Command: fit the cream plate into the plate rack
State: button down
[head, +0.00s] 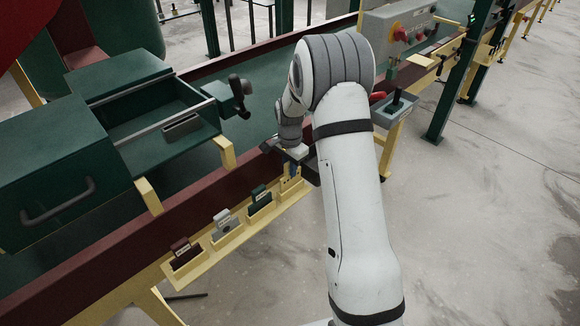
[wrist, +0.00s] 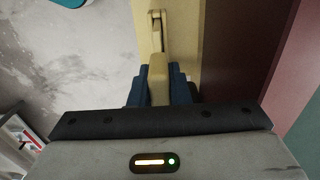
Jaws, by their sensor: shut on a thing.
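The plate rack (head: 207,262) is a yellow strip of pockets along the side of the dark red conveyor frame. My gripper (head: 293,170) is at the rack's far right end, low beside the frame. In the wrist view, the blue fingers of my gripper (wrist: 158,88) are shut on the cream plate (wrist: 158,72), one finger on each side. In the head view my arm and gripper hide most of it. I cannot tell whether its lower edge is inside a pocket.
A dark red plate (head: 183,251), a grey plate (head: 225,221) and a dark green plate (head: 260,197) stand in the other pockets. A green machine with an open tray (head: 160,125) is on the left. A control box (head: 408,30) is at the back right. The floor at right is clear.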

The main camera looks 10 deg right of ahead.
jog(key=shift+f+b, duration=0.65)
jog(key=shift+f, duration=0.35)
jog(key=c, duration=1.3)
grip_release()
jog(key=shift+r+b, duration=0.55)
jog(key=shift+r, duration=3.35)
